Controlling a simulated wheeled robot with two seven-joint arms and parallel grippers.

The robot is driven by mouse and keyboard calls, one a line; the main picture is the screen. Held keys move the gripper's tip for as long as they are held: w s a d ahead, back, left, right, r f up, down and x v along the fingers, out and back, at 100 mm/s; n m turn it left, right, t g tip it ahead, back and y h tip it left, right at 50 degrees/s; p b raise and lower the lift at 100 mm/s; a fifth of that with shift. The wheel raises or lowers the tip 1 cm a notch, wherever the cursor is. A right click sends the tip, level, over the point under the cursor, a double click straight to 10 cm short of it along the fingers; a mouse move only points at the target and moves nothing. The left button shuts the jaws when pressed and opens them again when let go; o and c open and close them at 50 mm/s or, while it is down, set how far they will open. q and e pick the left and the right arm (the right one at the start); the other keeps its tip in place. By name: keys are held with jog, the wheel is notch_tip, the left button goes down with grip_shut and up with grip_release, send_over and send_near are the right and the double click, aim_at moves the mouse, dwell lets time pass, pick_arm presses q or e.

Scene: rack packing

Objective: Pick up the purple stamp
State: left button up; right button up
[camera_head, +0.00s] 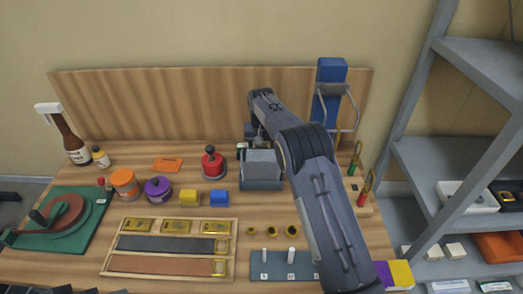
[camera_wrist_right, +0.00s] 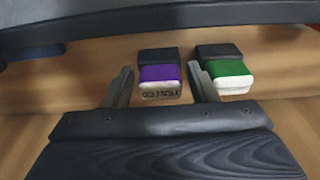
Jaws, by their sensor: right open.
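The purple stamp (camera_wrist_right: 160,74) shows in the right wrist view, a block with a purple band, a dark back part and a pale end with dark raised marks. It lies between the two fingers of my right gripper (camera_wrist_right: 160,80), which is open and not closed on it. A green stamp (camera_wrist_right: 230,70) lies just to its right, beyond the right finger. In the head view my right gripper (camera_head: 257,133) is at the back of the table, beside a grey box, and I cannot make out the stamps there.
A grey box (camera_head: 261,168) stands by the right gripper. A red-handled stamp (camera_head: 211,165), orange jar (camera_head: 124,184), purple jar (camera_head: 158,190) and wooden tray (camera_head: 165,222) are to the left. A blue upright block (camera_head: 330,90) and metal shelf (camera_head: 460,150) are at right.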

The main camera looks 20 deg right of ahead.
jog(key=shift+f, duration=0.15)
jog(key=c, duration=0.8)
jog(key=shift+o, duration=0.2)
notch_tip(320, 180, up, 10)
jog(key=shift+r+b, duration=0.1)
jog(key=shift+b, duration=0.25)
